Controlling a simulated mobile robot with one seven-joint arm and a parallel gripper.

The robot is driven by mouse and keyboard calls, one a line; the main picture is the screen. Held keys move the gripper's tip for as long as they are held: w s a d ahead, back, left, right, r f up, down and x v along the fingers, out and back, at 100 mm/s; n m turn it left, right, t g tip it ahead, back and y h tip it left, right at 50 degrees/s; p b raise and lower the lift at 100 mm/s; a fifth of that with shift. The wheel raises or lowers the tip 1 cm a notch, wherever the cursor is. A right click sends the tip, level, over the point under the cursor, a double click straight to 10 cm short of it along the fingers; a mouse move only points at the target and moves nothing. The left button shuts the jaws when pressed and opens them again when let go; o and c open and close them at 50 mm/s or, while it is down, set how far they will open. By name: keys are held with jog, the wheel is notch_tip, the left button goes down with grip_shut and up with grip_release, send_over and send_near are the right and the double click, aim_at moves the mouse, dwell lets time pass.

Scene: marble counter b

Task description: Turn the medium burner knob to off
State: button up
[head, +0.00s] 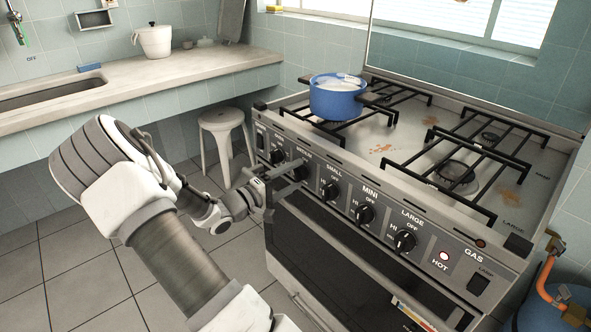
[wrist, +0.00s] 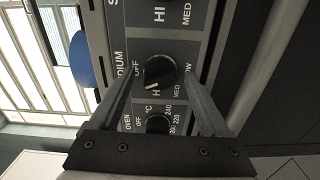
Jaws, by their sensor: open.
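The medium burner knob (wrist: 159,72) is round and black, on the stove's grey front panel. In the wrist view its white mark points at the HI lettering, away from OFF. My gripper (wrist: 157,80) is open, with one finger on each side of this knob. Gaps show between the fingers and the knob, and nothing is held. In the head view my gripper (head: 287,178) is at the front panel, in front of the medium knob (head: 299,171), which it partly hides.
The oven knob (wrist: 157,123) sits beside the medium one. The small (head: 330,190), mini (head: 364,214) and large (head: 405,240) knobs continue right. A blue pot (head: 336,100) stands on the stove's back left. A white stool (head: 222,125) stands left of the stove.

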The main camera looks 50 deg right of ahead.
jog(key=n+p, duration=0.3)
jog(key=n, duration=0.1)
jog(key=shift+r, duration=0.25)
jog(key=n+p, duration=0.3)
jog(key=n, duration=0.1)
jog(key=shift+p, duration=0.3)
jog(key=n+p, duration=0.2)
jog(key=n, duration=0.1)
jog(key=shift+f+n+p, duration=0.25)
jog(key=shift+n+p, duration=0.35)
jog(key=shift+n, duration=0.5)
jog(key=a+p, duration=0.1)
jog(key=a, duration=0.6)
jog(key=shift+w, duration=0.35)
jog(key=w+a+p, duration=0.1)
jog(key=w+a, duration=0.1)
jog(key=a, duration=1.5)
jog(key=shift+a+p, duration=0.2)
jog(key=shift+p, duration=0.2)
